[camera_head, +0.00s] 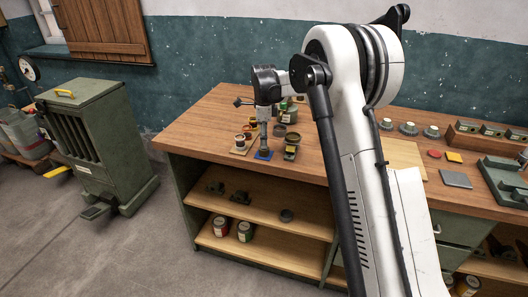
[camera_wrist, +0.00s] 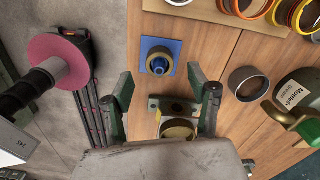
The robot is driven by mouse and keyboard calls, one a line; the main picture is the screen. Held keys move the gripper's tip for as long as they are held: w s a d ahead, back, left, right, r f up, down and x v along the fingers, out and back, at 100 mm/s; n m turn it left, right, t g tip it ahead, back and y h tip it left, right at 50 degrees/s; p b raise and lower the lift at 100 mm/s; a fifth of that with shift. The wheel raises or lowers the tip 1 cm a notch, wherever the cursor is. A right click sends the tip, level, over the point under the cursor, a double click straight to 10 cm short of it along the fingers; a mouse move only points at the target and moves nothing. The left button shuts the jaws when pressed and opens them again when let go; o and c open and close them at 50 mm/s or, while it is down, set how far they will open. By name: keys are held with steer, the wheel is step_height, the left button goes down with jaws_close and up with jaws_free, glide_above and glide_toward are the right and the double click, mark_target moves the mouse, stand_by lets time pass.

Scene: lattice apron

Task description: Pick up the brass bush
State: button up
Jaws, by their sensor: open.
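A brass-coloured ring, which looks like the brass bush (camera_wrist: 180,131), sits on a grey-green plate (camera_wrist: 155,103) in the wrist view, low between my fingers and partly hidden by my gripper's body. In the head view the bush seems to be the yellowish piece (camera_head: 290,149) right of the blue pad. My gripper (camera_wrist: 166,92) is open and empty, with its two fingers spread left and right. In the head view my gripper (camera_head: 264,143) points down above the bench, over or near the blue pad. Whether a finger touches anything, I cannot tell.
A grey-rimmed cup (camera_wrist: 248,84) and a labelled grease can (camera_wrist: 300,88) stand close on the right. Orange and red rings (camera_wrist: 298,14) lie beyond. The bench edge is near on the left.

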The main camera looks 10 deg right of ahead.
mark_target(264, 151)
steer(key=shift+f, duration=2.7)
jaws_close()
